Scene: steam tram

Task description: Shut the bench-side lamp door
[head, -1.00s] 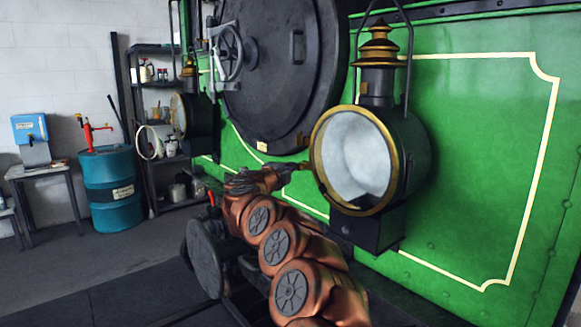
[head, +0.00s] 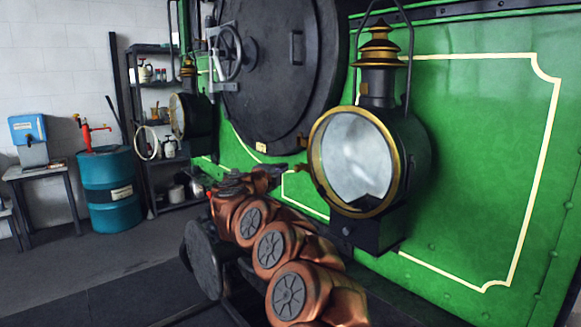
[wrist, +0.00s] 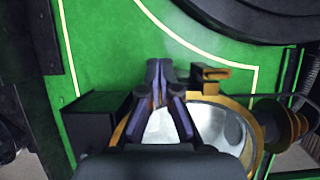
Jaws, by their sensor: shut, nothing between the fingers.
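The near lamp (head: 415,165) has a brass-ringed glass door (head: 402,165) on its front. The door looks close against the lamp body; I cannot tell if it is fully shut or latched. A small tab sticks out on its left edge. In the wrist view the lamp appears sideways, with its brass rim (wrist: 252,125) partly behind my fingers and a brass tab (wrist: 212,72) beside them. My gripper (wrist: 158,82) is shut and empty. In the head view my gripper (head: 272,176) is just left of the near lamp, apart from it. The pictures do not settle which lamp is bench-side.
A second lamp (head: 196,117) hangs farther left, past the round black smokebox door (head: 270,70). The green front plate (head: 470,150) stands close behind the near lamp. A blue drum (head: 110,190), shelves and a small table stand at the left. Floor there is clear.

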